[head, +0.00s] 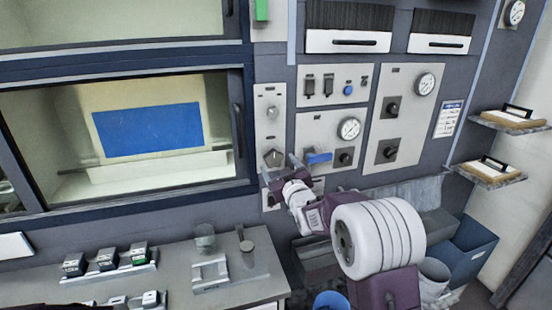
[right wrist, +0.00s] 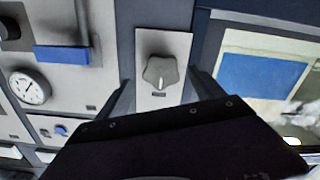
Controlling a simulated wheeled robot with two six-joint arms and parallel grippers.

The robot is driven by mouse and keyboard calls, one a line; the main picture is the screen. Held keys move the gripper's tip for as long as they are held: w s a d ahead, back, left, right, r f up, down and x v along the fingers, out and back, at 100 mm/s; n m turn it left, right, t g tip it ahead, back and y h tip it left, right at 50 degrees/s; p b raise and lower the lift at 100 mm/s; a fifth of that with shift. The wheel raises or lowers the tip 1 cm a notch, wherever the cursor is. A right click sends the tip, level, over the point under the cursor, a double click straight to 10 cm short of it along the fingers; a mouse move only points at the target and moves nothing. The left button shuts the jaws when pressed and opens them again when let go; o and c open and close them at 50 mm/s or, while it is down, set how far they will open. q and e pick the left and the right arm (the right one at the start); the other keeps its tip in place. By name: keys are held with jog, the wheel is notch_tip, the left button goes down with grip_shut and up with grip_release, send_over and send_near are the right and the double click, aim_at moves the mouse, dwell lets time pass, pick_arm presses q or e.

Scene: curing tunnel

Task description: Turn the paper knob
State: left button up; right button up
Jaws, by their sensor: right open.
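A grey star-shaped knob (head: 272,157) sits on a narrow light panel between the window and the gauge panels. It also shows in the right wrist view (right wrist: 160,72), with a small dark label beside it that is too small to read. My right gripper (head: 281,170) is close to this knob in the head view. In the right wrist view its two dark fingers (right wrist: 160,90) are spread apart, one on each side of the knob. The jaws are open and empty. I cannot tell how far the fingertips are from the panel.
A blue lever handle (head: 318,157) sticks out just right of the knob, near a gauge (head: 349,128). The dark-framed window (head: 240,130) lies to the left. A bench (head: 250,268) with small devices and a glass stands below. Blue bins (head: 470,250) are at lower right.

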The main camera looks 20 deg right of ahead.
aim_at(274, 160)
jog(key=w, duration=0.2)
jog(key=shift+w+a+p, duration=0.15)
jog(key=shift+w+p, duration=0.15)
jog(key=shift+w, duration=0.1)
jog(key=shift+w+a, duration=0.15)
jog(key=shift+w, duration=0.15)
jog(key=c, duration=1.4)
